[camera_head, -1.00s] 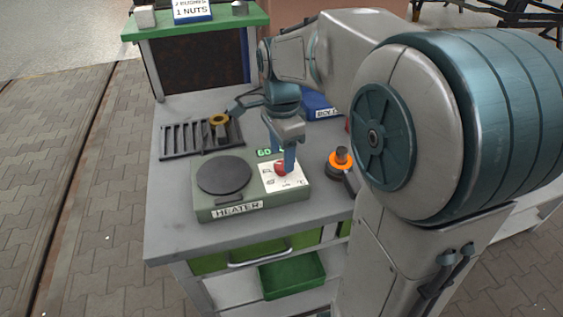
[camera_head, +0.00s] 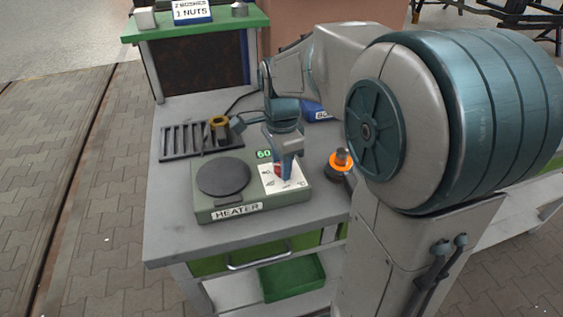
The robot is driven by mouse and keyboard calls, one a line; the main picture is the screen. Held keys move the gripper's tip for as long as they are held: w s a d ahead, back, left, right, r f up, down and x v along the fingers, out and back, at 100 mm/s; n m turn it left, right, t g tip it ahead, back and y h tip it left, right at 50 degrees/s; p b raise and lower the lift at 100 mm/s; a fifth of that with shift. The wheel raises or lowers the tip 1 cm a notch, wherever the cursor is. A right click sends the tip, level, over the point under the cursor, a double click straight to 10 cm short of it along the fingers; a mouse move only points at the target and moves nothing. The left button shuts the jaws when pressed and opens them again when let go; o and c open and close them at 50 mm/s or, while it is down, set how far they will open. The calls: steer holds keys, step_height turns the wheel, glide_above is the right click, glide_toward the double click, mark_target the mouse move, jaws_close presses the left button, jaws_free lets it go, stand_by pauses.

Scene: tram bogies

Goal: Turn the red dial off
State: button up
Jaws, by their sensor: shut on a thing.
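The red dial (camera_head: 278,171) is on the white panel (camera_head: 293,185) at the right of the heater (camera_head: 251,207), and is partly hidden by my gripper. The heater is a green-grey box with a round dark plate (camera_head: 223,177) on its left and a small green display (camera_head: 264,154) that seems to read 60. My gripper (camera_head: 284,174) points down onto the dial from above and is shut on it. One finger covers much of the dial, so its pointer position cannot be told.
A slotted black rack (camera_head: 183,144) with a brass-coloured ring part (camera_head: 219,124) stands behind the heater. An orange-ringed dark part (camera_head: 340,160) is close at the right. A blue labelled bin (camera_head: 317,110) is at the back. The grey worktop's front left is clear.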

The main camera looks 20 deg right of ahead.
steer(key=shift+n, duration=0.3)
steer(key=n+p, duration=0.1)
steer(key=n, duration=0.4)
steer(key=shift+r+n, duration=0.1)
steer(key=shift+n, duration=0.2)
steer(key=n+p, duration=0.1)
steer(key=n, duration=1)
steer(key=shift+n, duration=0.4)
steer(key=n+p, duration=0.1)
steer(key=n, duration=0.4)
steer(key=shift+n, duration=0.4)
steer(key=o, duration=1)
